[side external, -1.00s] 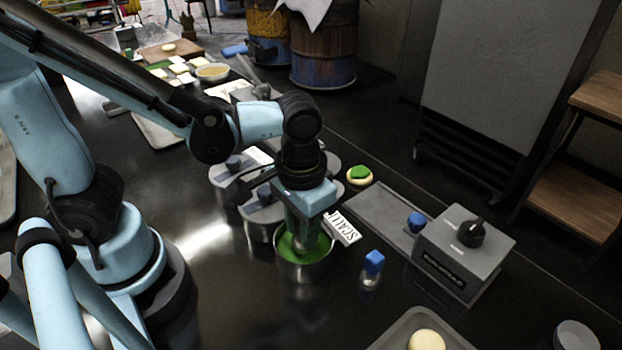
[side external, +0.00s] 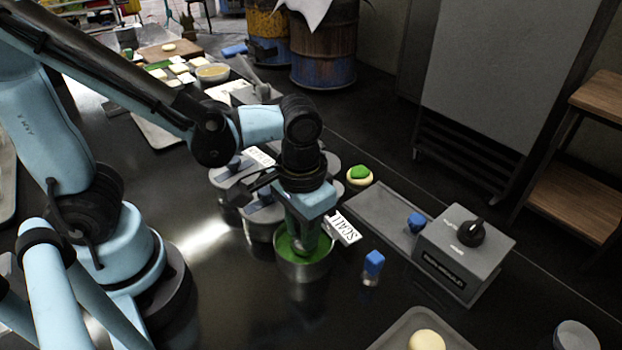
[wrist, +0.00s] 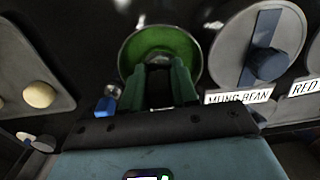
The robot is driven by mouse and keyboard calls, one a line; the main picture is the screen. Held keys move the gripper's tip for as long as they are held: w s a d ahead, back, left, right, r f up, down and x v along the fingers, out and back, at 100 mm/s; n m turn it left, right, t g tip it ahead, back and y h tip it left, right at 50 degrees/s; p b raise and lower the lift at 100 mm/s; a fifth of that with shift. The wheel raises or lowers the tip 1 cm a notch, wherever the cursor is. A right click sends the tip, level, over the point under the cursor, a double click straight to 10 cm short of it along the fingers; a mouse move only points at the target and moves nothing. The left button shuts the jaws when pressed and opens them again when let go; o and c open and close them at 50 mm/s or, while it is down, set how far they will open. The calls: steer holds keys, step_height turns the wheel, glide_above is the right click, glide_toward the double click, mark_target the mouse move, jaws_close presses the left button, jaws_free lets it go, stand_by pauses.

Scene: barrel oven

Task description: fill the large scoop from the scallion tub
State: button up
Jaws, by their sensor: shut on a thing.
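The scallion tub (side external: 303,273) is a round metal tub, open on top, holding green scallion (side external: 287,248). A white card (side external: 343,228) reading "SCALL" lies beside it. My gripper (side external: 306,243) points down into the tub, with its fingertips at or near the green contents. In the wrist view the tub's green inside (wrist: 160,40) lies just beyond my gripper (wrist: 160,72). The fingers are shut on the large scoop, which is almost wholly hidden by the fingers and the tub. I cannot tell how much scallion is in it.
Lidded tubs stand behind the scallion tub; one lid (wrist: 240,42) has a "MUNG BEAN" card. A blue-capped bottle (side external: 372,268) stands close on the right. A grey control box (side external: 463,255) and a tray with a bun (side external: 427,341) are further right.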

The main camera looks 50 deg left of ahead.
stand_by(0.5)
steer(key=shift+r, duration=3.45)
